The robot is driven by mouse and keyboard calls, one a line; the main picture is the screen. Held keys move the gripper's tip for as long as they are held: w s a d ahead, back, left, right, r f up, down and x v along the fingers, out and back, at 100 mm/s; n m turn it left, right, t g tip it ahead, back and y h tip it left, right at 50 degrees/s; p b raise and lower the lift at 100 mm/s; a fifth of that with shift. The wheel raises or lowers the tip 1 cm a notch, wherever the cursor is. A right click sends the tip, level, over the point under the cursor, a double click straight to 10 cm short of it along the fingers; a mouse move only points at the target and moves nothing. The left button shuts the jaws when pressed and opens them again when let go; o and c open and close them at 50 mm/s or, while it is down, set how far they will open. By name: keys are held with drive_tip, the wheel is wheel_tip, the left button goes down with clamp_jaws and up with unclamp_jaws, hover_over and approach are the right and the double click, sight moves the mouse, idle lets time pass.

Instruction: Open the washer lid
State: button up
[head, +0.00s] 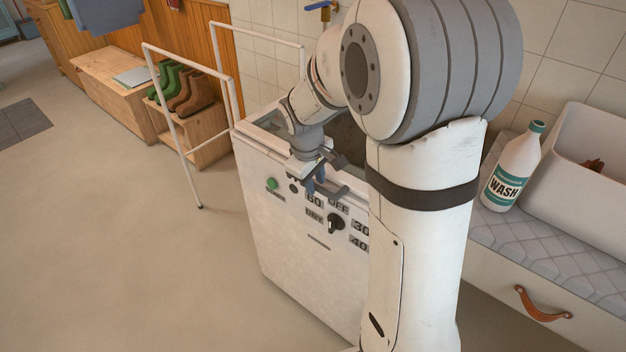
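The white washer (290,235) stands in the middle of the head view, with a green button, a dark knob and number labels on its front panel. Its top shows a raised rim and a dark recess (347,140), mostly behind my arm. I cannot make out the lid's outline or how far it is raised. My gripper (326,184) points down at the washer's front top edge, above the panel labels. Blue and dark grey parts show at its tip. I cannot tell whether it touches the washer or grips anything.
A white metal rack (187,135) stands left of the washer. Behind it are a wooden bench (115,85) and boots. At right, a WASH bottle (513,168) and a white basin (585,165) stand on a patterned top over a drawer with a leather pull (541,305). The left floor is clear.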

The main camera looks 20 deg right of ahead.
clamp_jaws()
drive_tip(key=shift+a, duration=0.1)
